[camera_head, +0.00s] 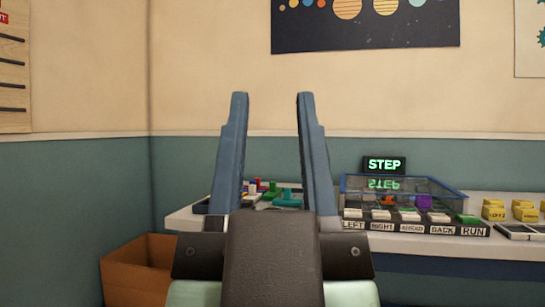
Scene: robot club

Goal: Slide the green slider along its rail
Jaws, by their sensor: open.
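My gripper (272,97) is raised in the centre foreground, with its two blue fingers upright and apart. Nothing is between the fingertips. Beyond and between the fingers, a flat board (201,206) lies on the left end of the white table, mostly hidden by the gripper. Small coloured parts stand on it: a teal-green piece (287,197), a smaller green piece (273,186) and a red one (257,183). I cannot tell for sure which green piece is the slider, and no rail can be made out. My gripper is in front of the board, apart from it.
Right of it, a clear blue-edged case (456,191) stands behind a row of labelled buttons, the RUN button (468,219) being green. A STEP display (384,164) stands behind. Yellow blocks (493,210) are at far right. An orange-brown box (140,268) stands left below the table (186,219).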

